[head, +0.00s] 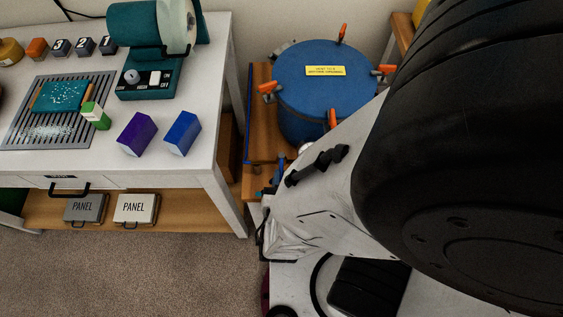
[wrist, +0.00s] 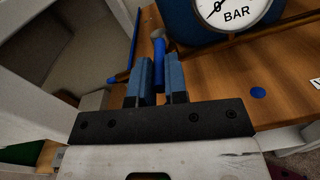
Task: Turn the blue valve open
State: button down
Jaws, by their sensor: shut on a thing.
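The blue valve (wrist: 159,62) shows in the wrist view as a slim blue handle with a greyish end, between the two fingers of my gripper (wrist: 160,82). The gripper is shut on the handle. Its lower part and pivot are hidden by the fingers and gripper body, so I cannot tell its full angle. In the head view, my arm covers most of this spot. The blue pressure pot (head: 325,95) has a yellow label on its lid and orange clamps around its rim. Its base also shows in the wrist view (wrist: 178,18).
A white pressure gauge (wrist: 233,10) marked BAR is close at the right of my fingers. A thin blue line (wrist: 134,42) runs along the wooden shelf (wrist: 215,75) edge. The white workbench (head: 200,85) with boxes and a machine stands left of the pot.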

aim_at(279, 158)
jog(key=shift+a+h, duration=0.2)
jog(key=shift+h, duration=0.3)
jog(key=shift+w+a+m+g+h, duration=0.3)
jog(key=shift+a+m+g+h, duration=0.5)
jog(key=shift+m+h, duration=0.8)
jog(key=shift+w+a+m+g+h, duration=0.45)
jog(key=shift+m+g+h, duration=0.55)
jog(key=shift+h, duration=1.05)
jog(key=shift+w+a+m+g+h, duration=0.2)
jog(key=shift+a+m+g+h, duration=0.55)
jog(key=shift+m+h, duration=0.95)
jog(key=shift+a+h, duration=0.1)
jog(key=shift+h, duration=0.25)
jog(key=c, duration=1.1)
grip_release()
jog(key=shift+c, duration=0.2)
jog(key=shift+a, duration=0.1)
jog(key=v, duration=0.7)
jog(key=shift+s+a, duration=0.2)
jog(key=shift+s, duration=0.05)
